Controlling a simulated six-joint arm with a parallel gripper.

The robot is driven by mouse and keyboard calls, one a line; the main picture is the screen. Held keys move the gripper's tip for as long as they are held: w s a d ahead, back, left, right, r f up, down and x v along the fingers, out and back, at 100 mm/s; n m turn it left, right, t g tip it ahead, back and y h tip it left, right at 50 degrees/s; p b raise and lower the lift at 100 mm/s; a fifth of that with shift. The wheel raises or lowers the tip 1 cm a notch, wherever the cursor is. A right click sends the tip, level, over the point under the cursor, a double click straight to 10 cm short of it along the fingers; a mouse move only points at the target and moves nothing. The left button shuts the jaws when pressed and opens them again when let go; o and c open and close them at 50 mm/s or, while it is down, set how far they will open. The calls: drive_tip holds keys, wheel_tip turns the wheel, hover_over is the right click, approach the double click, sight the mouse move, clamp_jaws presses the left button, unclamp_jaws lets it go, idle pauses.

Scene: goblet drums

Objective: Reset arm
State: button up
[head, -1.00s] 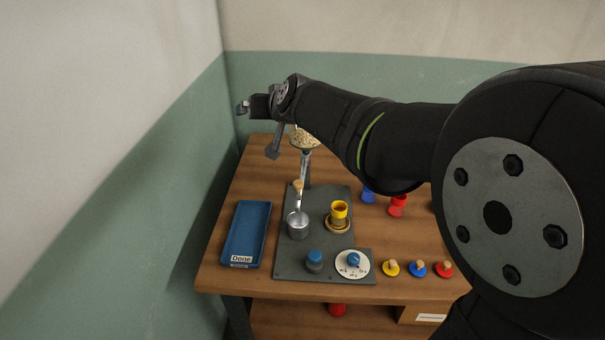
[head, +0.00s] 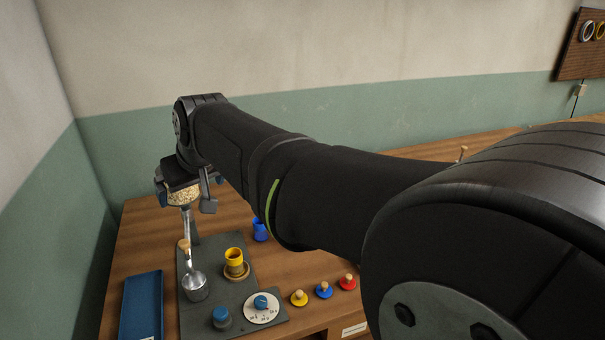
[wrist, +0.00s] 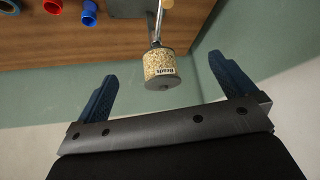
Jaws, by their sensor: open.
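My gripper (wrist: 167,90) is open in the wrist view, with its two blue fingers wide apart and nothing between them.
A blue tray (head: 142,300) lies at the table's left. The grey board (head: 222,288) holds a metal cup (head: 195,286), a yellow cup (head: 234,262), a blue knob (head: 221,316) and a dial (head: 262,308). Yellow (head: 299,298), blue (head: 324,290) and red (head: 347,282) knobbed pieces stand to the right.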

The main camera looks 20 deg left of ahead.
drive_tip(key=shift+x, duration=1.75)
drive_tip(key=v, duration=1)
